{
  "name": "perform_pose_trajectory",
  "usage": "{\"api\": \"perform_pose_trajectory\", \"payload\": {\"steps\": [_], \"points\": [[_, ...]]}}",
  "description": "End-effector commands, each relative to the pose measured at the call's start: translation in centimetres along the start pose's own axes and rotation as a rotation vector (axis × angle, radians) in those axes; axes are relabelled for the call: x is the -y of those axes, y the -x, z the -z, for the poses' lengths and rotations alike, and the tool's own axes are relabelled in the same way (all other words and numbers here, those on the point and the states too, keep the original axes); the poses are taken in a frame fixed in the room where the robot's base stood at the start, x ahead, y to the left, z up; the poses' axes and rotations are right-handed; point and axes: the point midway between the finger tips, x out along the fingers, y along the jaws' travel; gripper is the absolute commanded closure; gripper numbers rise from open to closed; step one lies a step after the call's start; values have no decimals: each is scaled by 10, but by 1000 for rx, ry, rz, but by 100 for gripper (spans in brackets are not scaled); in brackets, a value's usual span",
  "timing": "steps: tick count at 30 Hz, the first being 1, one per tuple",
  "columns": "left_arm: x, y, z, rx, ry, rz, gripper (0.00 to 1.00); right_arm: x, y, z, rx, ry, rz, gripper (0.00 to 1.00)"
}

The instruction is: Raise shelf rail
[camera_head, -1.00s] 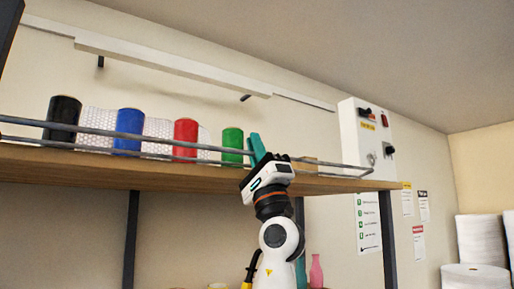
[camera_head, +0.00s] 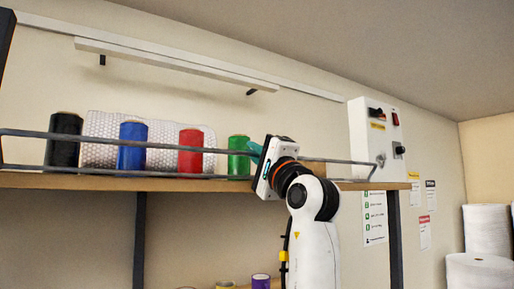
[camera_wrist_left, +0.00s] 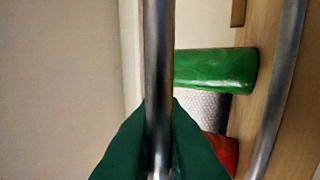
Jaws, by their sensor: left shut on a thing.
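The shelf rail (camera_head: 80,136) is a grey metal bar running along the shelf front, before the spools. A second, lower bar (camera_head: 90,172) runs near the shelf board (camera_head: 60,181). My left gripper (camera_head: 258,152), with teal fingers, is at the rail just right of the green spool. In the left wrist view the fingers (camera_wrist_left: 158,150) are shut on the rail (camera_wrist_left: 158,60), which passes between them; the other bar (camera_wrist_left: 280,90) curves at the right. My own wrist hides part of the rail in the head view. My right gripper is not in view.
Black (camera_head: 64,140), blue (camera_head: 132,148), red (camera_head: 190,152) and green (camera_head: 238,158) spools stand behind the rail, with bubble wrap (camera_head: 100,125) behind them. A white control box (camera_head: 370,140) is on the wall at right. A pale wall strip (camera_head: 180,64) lies above.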

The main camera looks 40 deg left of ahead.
Motion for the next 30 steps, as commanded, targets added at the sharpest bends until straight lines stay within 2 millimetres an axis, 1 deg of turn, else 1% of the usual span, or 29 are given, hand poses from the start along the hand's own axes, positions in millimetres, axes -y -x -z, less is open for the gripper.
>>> {"api": "perform_pose_trajectory", "payload": {"steps": [13, 14, 15, 17, 26, 29, 30], "points": [[1, -1, 0, -2, -1, 9, 100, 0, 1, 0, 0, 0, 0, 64], [1, -1, 0, -2, -1, 9, 86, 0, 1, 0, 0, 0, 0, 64], [1, -1, 0, -2, -1, 8, 80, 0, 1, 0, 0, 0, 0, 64], [1, 0, 0, -2, 0, 8, 71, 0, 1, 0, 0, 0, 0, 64], [1, 1, 0, -1, 0, 7, 71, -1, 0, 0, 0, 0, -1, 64], [2, 10, 0, 0, 1, 7, 71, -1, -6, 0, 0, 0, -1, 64], [3, 16, -1, 0, 1, 7, 71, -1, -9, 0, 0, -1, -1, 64]]}}
